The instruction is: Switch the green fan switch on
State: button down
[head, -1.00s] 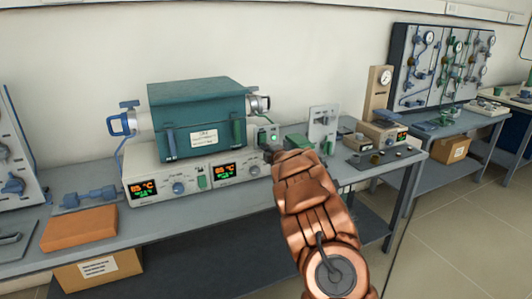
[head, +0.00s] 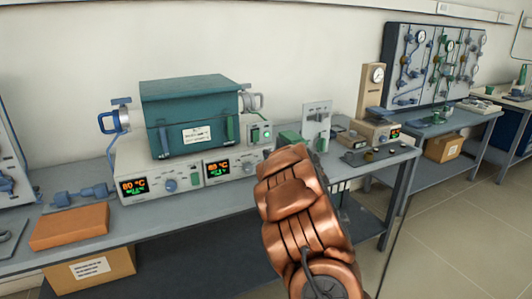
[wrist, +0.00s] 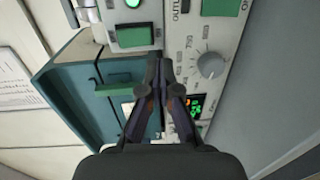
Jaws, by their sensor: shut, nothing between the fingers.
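A small box beside the teal furnace (head: 190,112) carries a green switch (head: 256,134) and a green lamp (head: 267,135) that is lit. In the wrist view this switch (wrist: 135,37) lies just beyond my fingertips, with the lit lamp (wrist: 133,3) above it. Another green switch (wrist: 221,7) sits at the upper right by a partly visible label. I cannot read a fan label on either. My gripper (wrist: 159,62) is shut and empty, pointing at the panel, apparently apart from the switches. In the head view my arm hides it.
A knob (wrist: 210,65) and a lit display (wrist: 195,103) are right of my fingers. In the head view an orange block (head: 69,226) and blue fittings (head: 84,195) lie on the left bench. An upright grey plate (head: 317,118) stands right of the furnace.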

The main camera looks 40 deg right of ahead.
jog(key=shift+f+v, duration=0.2)
jog(key=shift+v, duration=0.7)
jog(key=shift+f+v, duration=0.25)
jog(key=shift+v, duration=0.65)
jog(key=shift+f+v, duration=0.2)
jog(key=shift+v, duration=0.65)
jog(key=shift+s, duration=0.1)
